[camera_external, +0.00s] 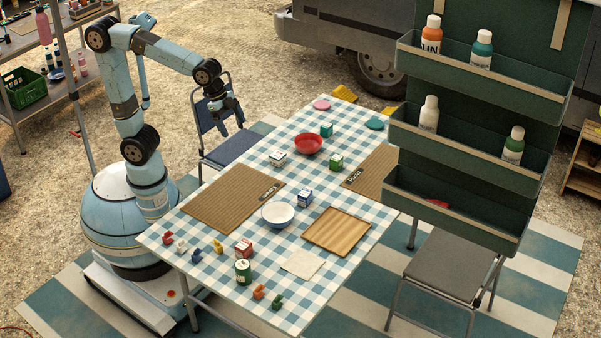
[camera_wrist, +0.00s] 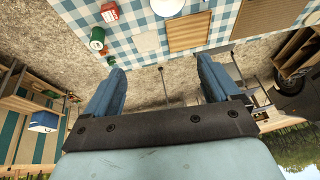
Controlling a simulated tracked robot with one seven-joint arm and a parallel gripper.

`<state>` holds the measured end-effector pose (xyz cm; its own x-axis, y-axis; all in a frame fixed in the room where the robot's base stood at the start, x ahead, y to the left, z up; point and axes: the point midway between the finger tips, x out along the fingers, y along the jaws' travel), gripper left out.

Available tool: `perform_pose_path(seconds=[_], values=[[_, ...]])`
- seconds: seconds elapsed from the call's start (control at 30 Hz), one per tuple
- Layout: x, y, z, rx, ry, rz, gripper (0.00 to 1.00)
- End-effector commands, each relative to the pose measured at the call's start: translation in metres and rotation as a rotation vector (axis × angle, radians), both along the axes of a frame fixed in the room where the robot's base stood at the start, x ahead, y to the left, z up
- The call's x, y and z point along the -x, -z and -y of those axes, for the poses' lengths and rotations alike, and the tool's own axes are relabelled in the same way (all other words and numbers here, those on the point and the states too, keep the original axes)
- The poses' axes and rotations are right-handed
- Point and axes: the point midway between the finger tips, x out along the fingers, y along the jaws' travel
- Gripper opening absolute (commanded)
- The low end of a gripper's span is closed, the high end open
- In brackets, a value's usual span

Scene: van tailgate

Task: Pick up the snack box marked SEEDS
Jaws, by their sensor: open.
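Several small boxes stand on the checkered table (camera_external: 220,282): a white one (camera_external: 278,158), a teal one (camera_external: 326,130), a green one (camera_external: 336,161), a blue and white one (camera_external: 305,198) and a red and white one (camera_external: 243,249). Their lettering is too small to read, so I cannot tell which is marked SEEDS. The wrist view shows a red box (camera_wrist: 109,11) at its top edge. My gripper (camera_external: 230,123) hangs beyond the table's left edge, near the folding chair, apart from all boxes. In the wrist view its fingers (camera_wrist: 160,82) are wide apart with nothing between them.
A white bowl (camera_external: 278,213), red bowl (camera_external: 308,144), wooden tray (camera_external: 337,232), green can (camera_external: 243,271) and woven mats (camera_external: 225,208) occupy the table. Small colored clips lie near its front. A folding chair (camera_external: 226,155) stands left; a green shelf rack (camera_external: 480,145) with bottles rises right.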

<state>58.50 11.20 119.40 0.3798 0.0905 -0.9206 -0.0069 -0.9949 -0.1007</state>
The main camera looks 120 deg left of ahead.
Motion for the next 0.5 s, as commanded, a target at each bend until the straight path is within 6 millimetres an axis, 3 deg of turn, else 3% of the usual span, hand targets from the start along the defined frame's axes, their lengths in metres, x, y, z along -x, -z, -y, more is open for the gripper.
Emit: perform_pose_path(seconds=[0.2,0.5], values=[[-0.052,0.02,-0.062,0.0,-0.003,-0.029,0.89],[-0.104,0.063,-0.159,0.013,-0.003,-0.051,0.89]])
